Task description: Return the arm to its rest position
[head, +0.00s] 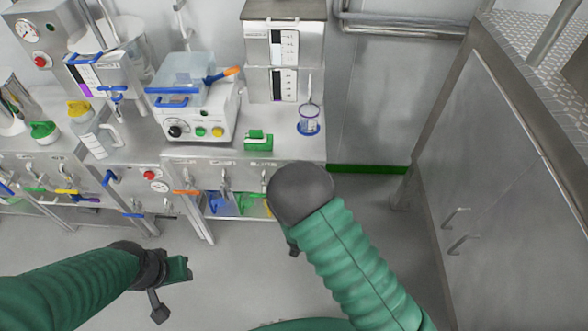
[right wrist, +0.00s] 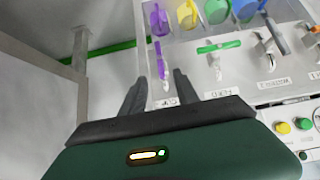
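In the head view my left arm, in a green sleeve, comes in from the left. Its gripper (head: 172,284) hangs over the bare floor in front of the bench; the finger gap is not clear there. My right arm reaches up from the lower right, and its dark rounded wrist hides most of that gripper, near the front edge of the bench. In the right wrist view my right gripper (right wrist: 157,82) has its two dark fingers apart with nothing held between them.
A tall steel cabinet (head: 495,190) stands on the right. The floor (head: 240,275) between is clear.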

